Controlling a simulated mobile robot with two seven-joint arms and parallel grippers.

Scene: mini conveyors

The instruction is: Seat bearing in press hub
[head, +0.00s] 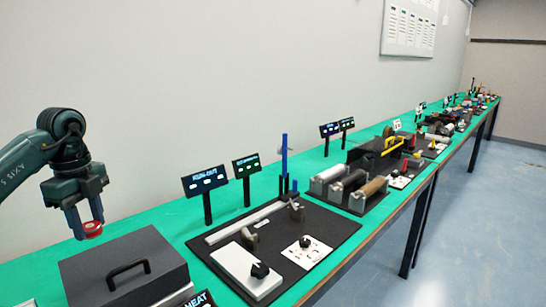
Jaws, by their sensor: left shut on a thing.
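My left gripper (88,220) comes in from the left edge and points down, above the back left of a dark grey box. It is shut on a small round red piece with a pale centre, probably the bearing (92,229). The piece is held above the green table, near the box's back edge. I cannot make out a press hub for certain in this view. My right gripper is not in view.
The dark grey box (165,262) has a black handle on top. Right of it, a black mat (335,228) carries a white block (238,265), a plate with a black knob and a rod. Signs on posts stand behind. Rollers and more stations line the long green table.

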